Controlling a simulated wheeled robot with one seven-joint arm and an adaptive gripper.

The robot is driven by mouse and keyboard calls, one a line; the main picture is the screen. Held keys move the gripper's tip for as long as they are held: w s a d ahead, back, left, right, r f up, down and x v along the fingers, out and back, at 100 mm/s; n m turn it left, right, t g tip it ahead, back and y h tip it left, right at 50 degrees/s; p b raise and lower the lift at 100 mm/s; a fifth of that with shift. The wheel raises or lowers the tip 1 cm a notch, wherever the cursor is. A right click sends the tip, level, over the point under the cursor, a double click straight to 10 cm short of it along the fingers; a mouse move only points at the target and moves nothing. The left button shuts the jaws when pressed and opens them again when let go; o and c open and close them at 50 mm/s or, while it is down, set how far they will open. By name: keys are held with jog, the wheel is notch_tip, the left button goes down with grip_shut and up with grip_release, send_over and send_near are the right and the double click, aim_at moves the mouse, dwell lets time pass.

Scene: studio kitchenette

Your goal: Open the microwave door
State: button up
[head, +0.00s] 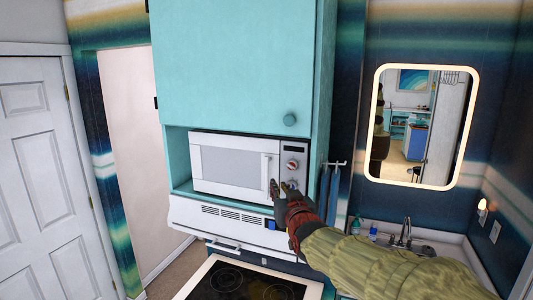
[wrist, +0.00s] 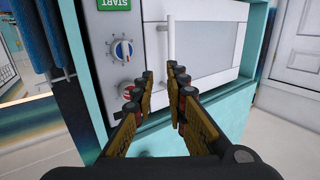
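The white microwave (head: 225,178) sits in a teal cabinet niche, and its door (head: 228,163) looks shut. The vertical door handle (head: 265,166) is on the door's right side, next to the control panel (head: 294,163). In the wrist view the handle (wrist: 171,40) stands upright just beyond my fingertips, and the door (wrist: 210,48) extends to its right. My gripper (head: 278,188) is in front of the microwave's lower right part. In the wrist view my gripper (wrist: 161,74) is open, with an empty gap between the fingers. The handle's lower end is close to the fingertips; contact is not visible.
A teal cupboard (head: 235,70) is above the microwave, and a white vented hood (head: 225,220) is below it. A black cooktop (head: 235,285) lies lower down. A blue towel (head: 334,195) hangs to the right. Open floor shows left of the cabinet.

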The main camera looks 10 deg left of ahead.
aim_at(266, 171)
jog(key=shift+w+a+r+p, duration=0.35)
jog(key=shift+w+a+p, duration=0.2)
jog(key=shift+w+a, duration=0.6)
jog(key=shift+w+a+r+p, duration=0.4)
jog(key=shift+w+a+p, duration=0.3)
jog(key=shift+w, duration=0.75)
jog(key=shift+w+a+r+p, duration=0.35)
jog(key=shift+w+a+p, duration=0.1)
jog(key=shift+w+a, duration=0.75)
jog(key=shift+d, duration=0.15)
jog(key=shift+c, duration=0.9)
grip_shut()
